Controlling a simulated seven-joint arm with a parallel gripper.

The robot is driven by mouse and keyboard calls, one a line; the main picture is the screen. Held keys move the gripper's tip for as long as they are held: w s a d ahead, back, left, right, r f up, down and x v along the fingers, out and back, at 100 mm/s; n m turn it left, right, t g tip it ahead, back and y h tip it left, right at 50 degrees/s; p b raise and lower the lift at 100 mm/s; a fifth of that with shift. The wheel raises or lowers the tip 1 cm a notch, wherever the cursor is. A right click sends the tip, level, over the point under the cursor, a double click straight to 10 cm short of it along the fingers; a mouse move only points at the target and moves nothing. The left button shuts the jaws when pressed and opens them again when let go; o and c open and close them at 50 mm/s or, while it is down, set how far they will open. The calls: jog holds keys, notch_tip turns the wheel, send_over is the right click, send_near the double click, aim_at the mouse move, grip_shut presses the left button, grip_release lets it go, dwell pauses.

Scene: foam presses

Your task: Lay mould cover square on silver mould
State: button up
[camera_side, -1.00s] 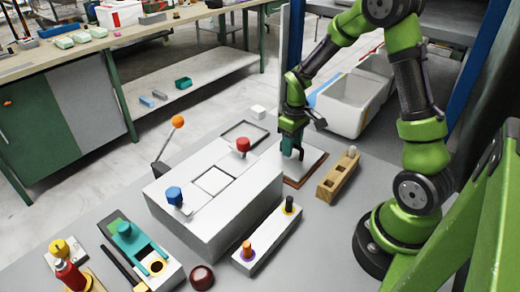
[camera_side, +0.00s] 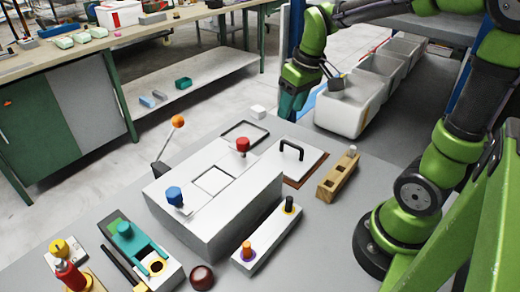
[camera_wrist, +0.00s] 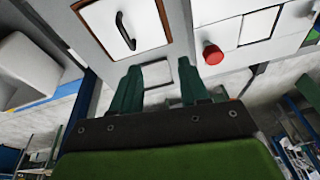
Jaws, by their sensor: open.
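A pale flat plate with a black arched handle, which I take for the mould cover (camera_side: 315,158), lies flat to the right of the big pale block. A reddish-brown edge shows along its front and right sides. In the wrist view the cover (camera_wrist: 150,40) is at the top left, handle upward, with a brown strip along its right edge. I cannot make out a separate silver mould; whether one is under the cover is hidden. My gripper (camera_side: 290,112) is open and empty, raised behind the cover and apart from it. Its green fingers show in the wrist view (camera_wrist: 160,80).
The pale block (camera_side: 225,222) bears a red knob (camera_side: 243,145), a blue knob (camera_side: 174,195) and a square outline. A wooden holed block (camera_side: 337,178) stands right of the cover. White bins (camera_side: 345,118) are behind.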

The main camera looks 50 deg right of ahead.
jog(key=s+a+r+t, duration=0.1)
jog(key=s+a, duration=0.1)
jog(key=a, duration=0.1)
jog(key=s+a+r+m+t+y, duration=0.1)
jog(key=s+a+t, duration=0.1)
jog(key=s, duration=0.1)
jog(key=s+a+r+m+t, duration=0.1)
jog(key=s+a+r, duration=0.1)
jog(key=s+a, duration=0.1)
jog(key=shift+a, duration=0.35)
jog(key=shift+c, duration=0.2)
jog(key=shift+s+a+m+t+y, duration=0.2)
jog(key=shift+s+m+t+y, duration=0.05)
jog(key=shift+m+t+y, duration=0.05)
